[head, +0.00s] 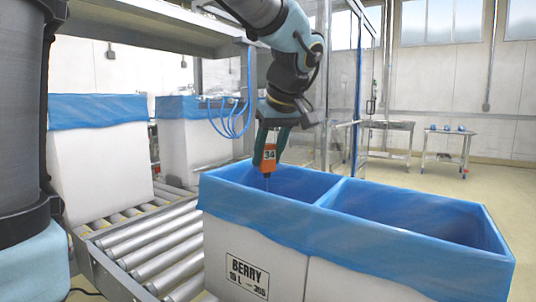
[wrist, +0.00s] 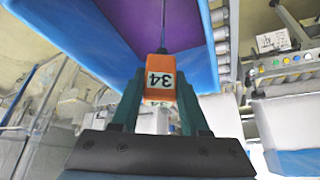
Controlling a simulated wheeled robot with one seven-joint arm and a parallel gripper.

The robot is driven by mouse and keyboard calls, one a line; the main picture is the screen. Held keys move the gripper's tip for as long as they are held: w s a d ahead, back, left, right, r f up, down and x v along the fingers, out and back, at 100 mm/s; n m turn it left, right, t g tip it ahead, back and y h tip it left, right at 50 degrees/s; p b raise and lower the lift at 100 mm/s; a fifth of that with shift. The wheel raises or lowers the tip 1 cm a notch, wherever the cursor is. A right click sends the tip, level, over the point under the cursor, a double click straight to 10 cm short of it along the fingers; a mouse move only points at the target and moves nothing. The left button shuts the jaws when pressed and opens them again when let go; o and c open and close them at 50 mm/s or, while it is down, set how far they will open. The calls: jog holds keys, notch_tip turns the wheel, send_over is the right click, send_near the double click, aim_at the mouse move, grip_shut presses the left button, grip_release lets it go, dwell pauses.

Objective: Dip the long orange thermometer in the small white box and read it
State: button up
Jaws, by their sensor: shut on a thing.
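My gripper (head: 271,138) is shut on the orange thermometer (head: 268,157), whose label reads 34. I cannot tell whether the probe tip touches that surface. No reading shows clearly apart from the printed 34.
A second blue-lined opening (head: 410,215) adjoins on the right. Two more lined white boxes (head: 100,170) stand farther back along a roller conveyor (head: 150,245). A steel frame with blue hoses (head: 235,120) stands behind. Small tables (head: 445,135) are at the back right.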

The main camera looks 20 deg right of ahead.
dwell(0.5)
notch_tip(320, 180, up, 25)
jog(key=p, duration=1.8)
dwell(0.8)
